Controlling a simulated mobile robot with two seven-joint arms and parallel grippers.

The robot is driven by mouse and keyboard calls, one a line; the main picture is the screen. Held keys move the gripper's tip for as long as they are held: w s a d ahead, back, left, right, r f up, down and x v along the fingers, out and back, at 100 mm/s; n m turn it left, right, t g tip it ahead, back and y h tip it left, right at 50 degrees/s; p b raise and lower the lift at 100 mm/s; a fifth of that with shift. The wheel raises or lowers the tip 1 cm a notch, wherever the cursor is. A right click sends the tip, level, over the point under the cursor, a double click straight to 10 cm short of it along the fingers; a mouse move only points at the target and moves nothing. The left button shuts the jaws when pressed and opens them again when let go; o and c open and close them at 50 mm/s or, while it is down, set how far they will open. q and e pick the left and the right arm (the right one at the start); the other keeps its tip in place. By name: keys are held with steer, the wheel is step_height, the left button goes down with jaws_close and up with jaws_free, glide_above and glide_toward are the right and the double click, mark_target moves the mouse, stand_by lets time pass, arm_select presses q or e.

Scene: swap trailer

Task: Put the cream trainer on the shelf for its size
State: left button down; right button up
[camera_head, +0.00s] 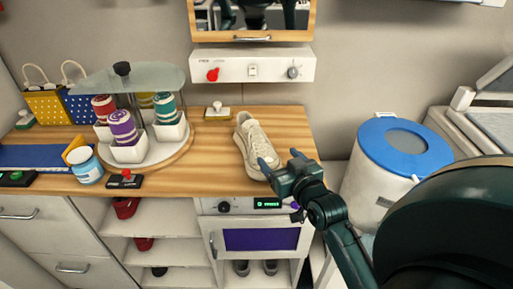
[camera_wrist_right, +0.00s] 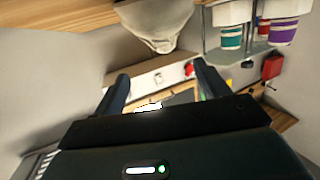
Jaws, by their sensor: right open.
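The cream trainer (camera_head: 250,140) stands on the wooden counter near its right end, with its laces up. In the right wrist view the trainer (camera_wrist_right: 155,24) shows at the top, beyond the fingertips. My right gripper (camera_head: 279,160) is open and empty at the near end of the trainer; I cannot tell whether a finger touches it. White open shelves (camera_head: 157,217) under the counter hold red shoes and a dark one. A lower bay (camera_head: 257,281) on the right holds a dark pair. No size marks are readable. My left gripper is out of view.
A round carousel (camera_head: 166,157) with striped cups stands left of the trainer. A stamp (camera_head: 217,112) lies behind, and a small red-knobbed device (camera_head: 125,179) sits at the front edge. A blue-lidded bin (camera_head: 385,180) stands right of the counter. A purple-windowed cabinet (camera_head: 258,239) is below.

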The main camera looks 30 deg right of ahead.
glide_toward(254, 132)
steer(key=shift+w+d+f, duration=0.35)
steer(key=shift+w+f, duration=0.15)
steer(key=shift+w, duration=0.15)
steer(key=x, duration=0.2)
steer(key=p+x, duration=0.1)
steer(key=x, duration=0.1)
steer(key=shift+w+a+r, duration=0.15)
steer(key=shift+a+r, duration=0.05)
steer(key=shift+r, duration=0.15)
steer(key=shift+w+d+f, duration=0.1)
steer(key=shift+w+f, duration=0.05)
steer(key=shift+w, duration=0.4)
steer(key=shift+c, duration=0.2)
jaws_close()
step_height(254, 132, up, 10)
steer(key=s+a+f+n+y, duration=0.1)
steer(key=s+a+f, duration=0.1)
steer(key=s+a, duration=0.6)
steer(key=s+a+f+y, duration=0.1)
steer(key=s+a+f, duration=0.1)
steer(key=s+a, duration=0.6)
steer(key=shift+s+f+n+y, duration=0.3)
steer(key=shift+s+n, duration=0.1)
steer(key=shift+s, duration=0.35)
